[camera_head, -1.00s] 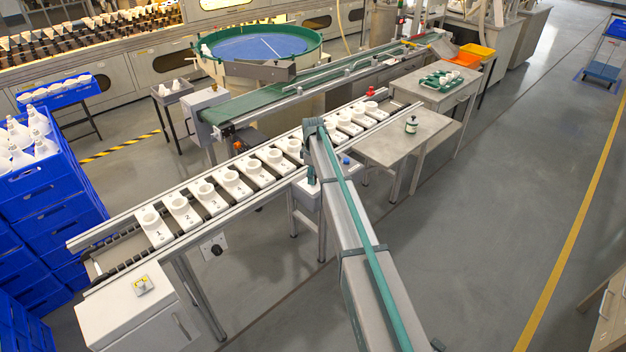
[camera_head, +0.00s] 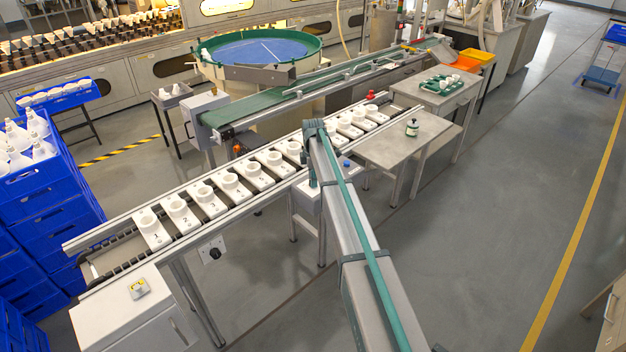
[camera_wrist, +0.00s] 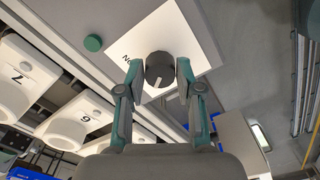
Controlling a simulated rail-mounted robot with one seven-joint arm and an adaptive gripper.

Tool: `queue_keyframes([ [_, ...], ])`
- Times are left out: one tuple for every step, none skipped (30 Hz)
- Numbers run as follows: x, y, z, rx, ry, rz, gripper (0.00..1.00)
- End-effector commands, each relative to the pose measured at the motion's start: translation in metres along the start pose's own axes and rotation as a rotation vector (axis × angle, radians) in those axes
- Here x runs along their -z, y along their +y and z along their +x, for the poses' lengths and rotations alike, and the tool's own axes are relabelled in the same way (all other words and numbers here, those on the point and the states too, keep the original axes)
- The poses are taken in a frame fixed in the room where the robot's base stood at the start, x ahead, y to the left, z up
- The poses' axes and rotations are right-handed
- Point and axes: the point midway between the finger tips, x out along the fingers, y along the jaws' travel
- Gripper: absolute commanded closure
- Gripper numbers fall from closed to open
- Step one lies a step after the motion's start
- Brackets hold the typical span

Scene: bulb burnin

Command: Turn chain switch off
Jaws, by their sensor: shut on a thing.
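A black rotary knob (camera_wrist: 159,69) with a light pointer mark sits on a white plate (camera_wrist: 185,37) in the wrist view. Lettering that looks like "ON" (camera_wrist: 131,57) is printed to the left of the knob. My gripper (camera_wrist: 159,78) has its two fingers on either side of the knob and is shut on it. The pointer mark slants toward the lower left of the knob. Any "OFF" lettering is not visible. In the head view my gripper (camera_head: 313,182) is low beside the chain conveyor (camera_head: 225,190), largely hidden by my arm, and the held knob cannot be seen there.
Numbered white holders (camera_head: 179,207) line the conveyor. Another black knob (camera_head: 214,254) on a white plate hangs under its near rail. A green button (camera_wrist: 93,43) is left of the held knob.

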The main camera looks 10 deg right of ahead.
Motion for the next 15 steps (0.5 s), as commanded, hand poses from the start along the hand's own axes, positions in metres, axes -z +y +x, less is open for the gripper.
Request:
queue_keyframes([
  [0.0001,0.0008,-0.0009,-0.002,0.0,-0.003,1.0],
  [0.0001,0.0008,-0.001,-0.002,0.0,-0.003,1.0],
  [0.0001,0.0008,-0.001,-0.002,0.0,-0.003,1.0],
  [0.0001,0.0008,-0.001,-0.002,0.0,-0.003,1.0],
  [0.0001,0.0008,-0.001,-0.002,0.0,-0.003,1.0],
  [0.0001,0.0008,-0.001,-0.002,0.0,-0.003,1.0],
  [0.0001,0.0008,-0.001,-0.002,0.0,-0.003,1.0],
  [0.0001,0.0008,-0.001,-0.002,0.0,-0.003,1.0],
  [0.0001,0.0008,-0.001,-0.002,0.0,-0.002,1.0],
  [0.0001,0.0008,-0.001,-0.002,0.0,-0.002,0.62],
  [0.0001,0.0008,-0.0009,-0.002,0.0,-0.002,0.57],
  [0.0001,0.0008,-0.0009,-0.002,0.0,-0.002,0.5],
  [0.0001,0.0007,-0.0008,-0.002,0.0,-0.002,0.45],
  [0.0001,0.0006,-0.0007,-0.002,0.0,-0.002,0.4],
  [0.0,0.0006,-0.0006,-0.002,0.0,-0.002,0.4],
])
